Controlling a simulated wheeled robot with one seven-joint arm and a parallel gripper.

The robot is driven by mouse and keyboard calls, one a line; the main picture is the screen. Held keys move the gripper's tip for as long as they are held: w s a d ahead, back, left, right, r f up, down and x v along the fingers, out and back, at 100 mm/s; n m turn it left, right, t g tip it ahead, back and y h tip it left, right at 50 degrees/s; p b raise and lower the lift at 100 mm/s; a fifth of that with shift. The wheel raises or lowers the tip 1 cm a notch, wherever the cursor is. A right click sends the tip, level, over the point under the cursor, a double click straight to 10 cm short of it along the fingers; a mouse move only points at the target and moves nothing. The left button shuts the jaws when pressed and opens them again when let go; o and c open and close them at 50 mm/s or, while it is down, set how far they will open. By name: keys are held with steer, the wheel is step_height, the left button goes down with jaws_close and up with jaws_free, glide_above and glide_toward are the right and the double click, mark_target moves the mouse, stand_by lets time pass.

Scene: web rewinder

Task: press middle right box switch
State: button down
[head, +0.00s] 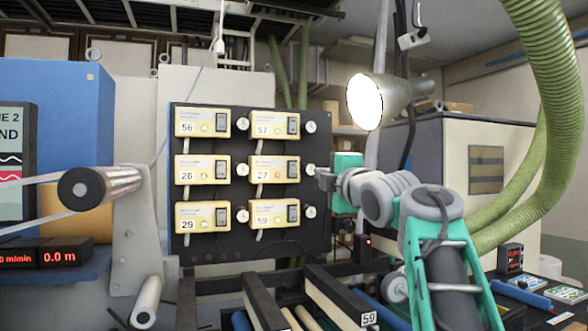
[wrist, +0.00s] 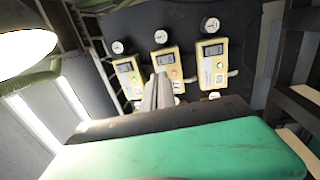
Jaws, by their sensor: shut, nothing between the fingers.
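The middle right box (head: 274,169) is cream, reads 27, and has a small red light. Its dark switch (head: 292,169) is at its right end. In the wrist view a row of boxes appears turned on its side, and the middle one (wrist: 166,63) lies just beyond my fingers, which hide part of it. My gripper (head: 321,178) is shut and empty, at the right edge of the black panel (head: 240,246), just right of the switch and the round gauge beside it. My closed fingers (wrist: 157,92) also show in the wrist view. I see no clear contact with the switch.
Other boxes read 56, 57, 26, 29 and 59, with green lights. Round white gauges (head: 310,126) stand beside the boxes. A lamp (head: 366,102) hangs above my arm, and a green hose (head: 545,80) is at right. A roller (head: 98,187) is left of the panel.

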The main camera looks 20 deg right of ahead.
steer(key=p, duration=0.9)
glide_toward(293, 165)
steer(key=w, duration=0.4)
steer(key=w+r, duration=0.1)
steer(key=w, duration=0.1)
steer(key=shift+w+d, duration=0.1)
steer(key=shift+w, duration=0.1)
steer(key=shift+w+f, duration=0.15)
steer(key=shift+w, duration=0.05)
